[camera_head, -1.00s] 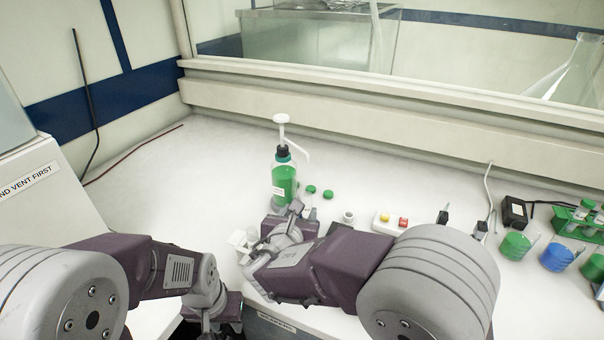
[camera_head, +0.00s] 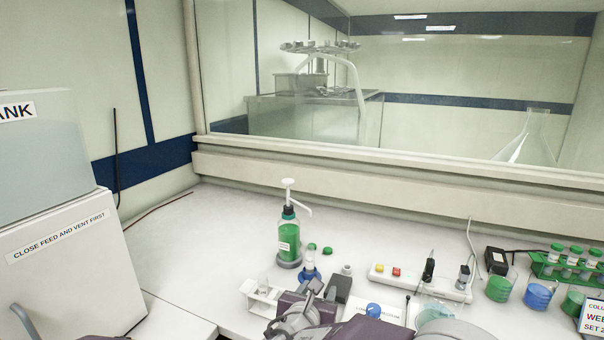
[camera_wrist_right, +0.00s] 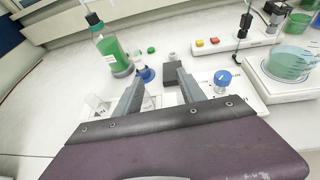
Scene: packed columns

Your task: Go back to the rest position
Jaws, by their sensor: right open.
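My right gripper (camera_wrist_right: 160,76) is open in the right wrist view, with its two grey fingers apart and nothing held between them. My left gripper is not in view.
A green dispenser bottle (camera_head: 289,238), white rack (camera_head: 262,297), dark block (camera_head: 338,288) and white strip with buttons (camera_head: 420,283) crowd the bench. Green and blue beakers (camera_head: 539,294) stand right. A white cabinet (camera_head: 75,265) stands left. The back-left bench is clear.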

